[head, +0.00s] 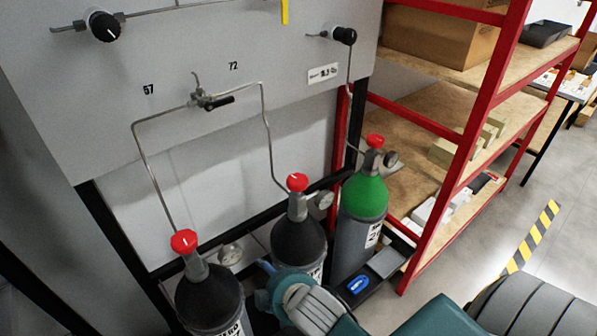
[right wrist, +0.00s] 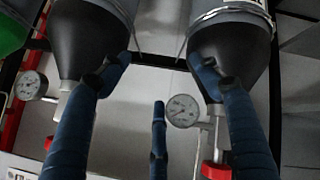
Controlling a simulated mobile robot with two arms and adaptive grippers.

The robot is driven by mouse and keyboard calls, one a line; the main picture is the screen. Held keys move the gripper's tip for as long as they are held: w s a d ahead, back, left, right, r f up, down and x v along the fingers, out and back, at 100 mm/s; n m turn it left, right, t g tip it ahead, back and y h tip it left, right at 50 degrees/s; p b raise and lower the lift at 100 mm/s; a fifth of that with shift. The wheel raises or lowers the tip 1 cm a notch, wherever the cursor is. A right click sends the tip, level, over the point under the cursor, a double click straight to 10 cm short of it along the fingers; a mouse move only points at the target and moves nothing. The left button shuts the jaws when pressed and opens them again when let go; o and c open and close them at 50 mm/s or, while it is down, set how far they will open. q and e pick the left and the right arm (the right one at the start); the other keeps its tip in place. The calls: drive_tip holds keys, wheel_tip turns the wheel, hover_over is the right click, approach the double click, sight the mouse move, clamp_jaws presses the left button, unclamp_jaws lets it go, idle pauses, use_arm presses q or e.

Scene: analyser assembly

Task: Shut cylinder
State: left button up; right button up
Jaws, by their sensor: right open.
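Three gas cylinders stand in a row below a grey panel. The left one (head: 210,298) is dark with a red valve knob (head: 184,242). The middle one (head: 297,244) is also dark with a red knob (head: 297,182). The right one (head: 363,196) has a green shoulder and a red knob (head: 375,141). My right gripper (head: 264,288) is low, between the left and middle cylinders, partly hidden by its own wrist. In the right wrist view its blue fingers (right wrist: 160,82) are spread and empty. That view appears inverted, with a red knob (right wrist: 216,171) at the bottom right. My left gripper is out of view.
The panel (head: 190,150) carries thin pipes, black knobs (head: 103,26) and a small valve (head: 212,100). Pressure gauges (head: 231,254) sit beside the cylinder valves. A red-framed shelf (head: 460,170) with boxes stands at right. Open floor (head: 550,190) lies beyond it.

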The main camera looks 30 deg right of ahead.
drive_tip(key=w+a+r+n+t+y, duration=0.25)
drive_tip(key=w+r+n, duration=0.25)
drive_tip(key=r, duration=0.3)
drive_tip(key=w+a+r+n+t+y, duration=0.1)
drive_tip(key=w+a+r+n+t, duration=0.3)
drive_tip(key=w+r, duration=0.3)
drive_tip(key=w+a+r+n+t+y, duration=0.1)
drive_tip(key=w+a+r+n+t, duration=0.3)
drive_tip(key=r, duration=0.5)
drive_tip(key=a+r+n+g+y, duration=0.4)
drive_tip(key=a+n+y, duration=0.3)
drive_tip(key=n, duration=0.6)
drive_tip(key=a+r+n+g+y, duration=0.45)
drive_tip(key=a+n+y, duration=0.2)
drive_tip(key=n, duration=0.65)
drive_tip(key=n+g+h, duration=1.1)
drive_tip(key=n+h, duration=0.7)
drive_tip(key=n, duration=0.4)
approach(298, 179)
wheel_tip(298, 179, down, 9)
drive_tip(key=p, duration=0.2)
drive_tip(key=shift+w+d+r+p, duration=0.1)
drive_tip(key=shift+w+p, duration=0.05)
drive_tip(key=shift+p, duration=0.2)
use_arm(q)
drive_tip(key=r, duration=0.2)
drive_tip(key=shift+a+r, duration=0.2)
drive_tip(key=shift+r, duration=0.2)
